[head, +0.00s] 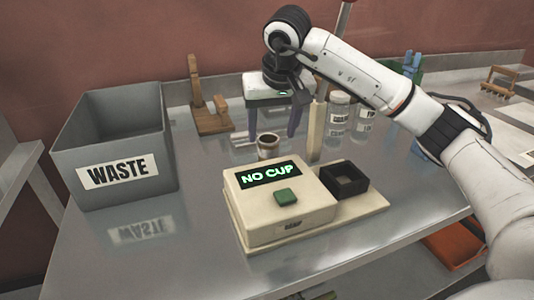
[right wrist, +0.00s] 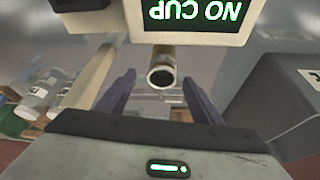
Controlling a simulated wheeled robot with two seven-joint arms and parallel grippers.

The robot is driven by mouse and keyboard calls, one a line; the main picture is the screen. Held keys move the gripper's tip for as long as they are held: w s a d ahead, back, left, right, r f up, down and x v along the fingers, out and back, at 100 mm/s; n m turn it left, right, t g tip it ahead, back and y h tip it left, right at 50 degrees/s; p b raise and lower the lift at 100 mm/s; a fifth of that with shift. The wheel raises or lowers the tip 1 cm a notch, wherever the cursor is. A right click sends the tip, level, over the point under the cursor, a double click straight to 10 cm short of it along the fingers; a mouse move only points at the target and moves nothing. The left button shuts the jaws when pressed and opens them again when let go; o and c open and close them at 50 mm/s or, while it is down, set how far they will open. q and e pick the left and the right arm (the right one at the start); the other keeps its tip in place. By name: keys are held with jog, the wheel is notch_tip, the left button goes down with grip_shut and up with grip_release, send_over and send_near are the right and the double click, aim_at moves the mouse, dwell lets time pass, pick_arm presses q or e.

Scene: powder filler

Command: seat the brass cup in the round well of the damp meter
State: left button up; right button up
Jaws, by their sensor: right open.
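The brass cup (head: 268,150) stands upright on the steel table behind the damp meter (head: 290,222). The meter is a cream box whose display reads NO CUP, with a green button in front. A dark square block (head: 345,183) with an opening sits on the meter's base at right; its inside is shadowed and a round well cannot be made out. My right gripper (head: 273,134) is open and points down at the cup. In the right wrist view the cup (right wrist: 161,72) lies between the spread purple fingers, near their tips, with a gap on both sides. My left gripper is not in view.
A grey WASTE bin (head: 115,145) stands at left. A wooden stand (head: 208,112) and labelled jars (head: 339,108) are at the back. A pale upright post (head: 316,130) rises beside my right gripper. The front left of the table is clear.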

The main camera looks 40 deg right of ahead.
aim_at(269, 140)
jog(key=shift+w+x, duration=0.1)
jog(key=shift+x, duration=1.25)
jog(key=shift+w+x, duration=0.15)
jog(key=shift+x, duration=1.2)
jog(key=shift+a+r, duration=0.1)
jog(key=shift+a, duration=0.05)
jog(key=c, duration=1.3)
